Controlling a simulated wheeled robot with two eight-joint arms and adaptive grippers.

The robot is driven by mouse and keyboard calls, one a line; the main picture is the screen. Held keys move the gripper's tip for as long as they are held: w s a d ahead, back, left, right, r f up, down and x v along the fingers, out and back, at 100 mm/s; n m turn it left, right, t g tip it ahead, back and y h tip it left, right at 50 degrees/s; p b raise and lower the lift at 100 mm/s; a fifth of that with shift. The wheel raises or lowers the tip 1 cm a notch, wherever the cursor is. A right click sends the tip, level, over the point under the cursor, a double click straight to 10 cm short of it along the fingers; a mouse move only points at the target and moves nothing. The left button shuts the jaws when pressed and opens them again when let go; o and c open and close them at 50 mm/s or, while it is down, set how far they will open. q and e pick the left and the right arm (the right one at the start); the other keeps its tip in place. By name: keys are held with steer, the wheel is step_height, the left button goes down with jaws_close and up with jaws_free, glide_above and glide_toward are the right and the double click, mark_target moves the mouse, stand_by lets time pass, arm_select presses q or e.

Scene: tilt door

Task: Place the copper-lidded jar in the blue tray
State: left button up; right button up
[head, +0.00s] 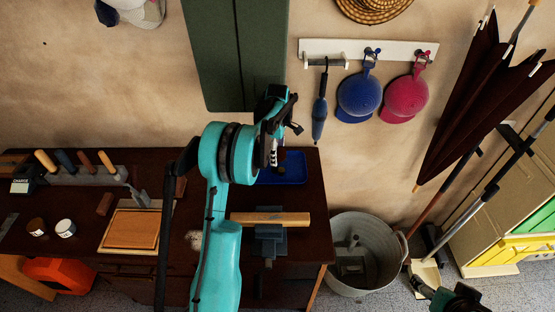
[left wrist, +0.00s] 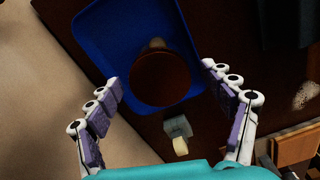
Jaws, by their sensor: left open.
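The blue tray (head: 292,170) lies at the back right of the dark bench, partly hidden by my left arm; it also fills the upper middle of the left wrist view (left wrist: 100,35). In that view a round, copper-brown lid (left wrist: 160,80), seen from above, overlaps the tray's near part. The jar body under it is hidden, and I cannot tell whether it rests on the tray floor. My left gripper (left wrist: 162,92) is open, its fingers on both sides of the lid with visible gaps. In the head view, my left gripper (head: 280,135) is above the tray. My right gripper (head: 452,299) shows only partly at lower right.
A vise (head: 268,238) with a wooden bar (head: 270,218) stands in front of the tray. Two small round containers (head: 37,227) (head: 65,228), a wooden board (head: 132,230) and a tool rack (head: 85,173) are on the left. A metal tub (head: 375,250) stands right of the bench.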

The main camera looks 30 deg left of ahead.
arm_select(q)
step_height(320, 180, up, 4)
steer(key=shift+f+p, duration=0.15)
steer(key=shift+p, duration=0.2)
steer(key=s+d+r+m+t, duration=0.4)
steer(key=s+d+r+m, duration=0.75)
steer(key=s+d, duration=0.2)
steer(key=s+d+f+m+t, duration=0.1)
steer(key=s+d+m, duration=0.3)
steer(key=s, duration=0.3)
steer(key=s+d+f+m+t, duration=0.2)
steer(key=s+d+m, duration=0.3)
steer(key=s+m, duration=0.1)
steer(key=shift+s, duration=0.8)
steer(key=shift+f, duration=0.25)
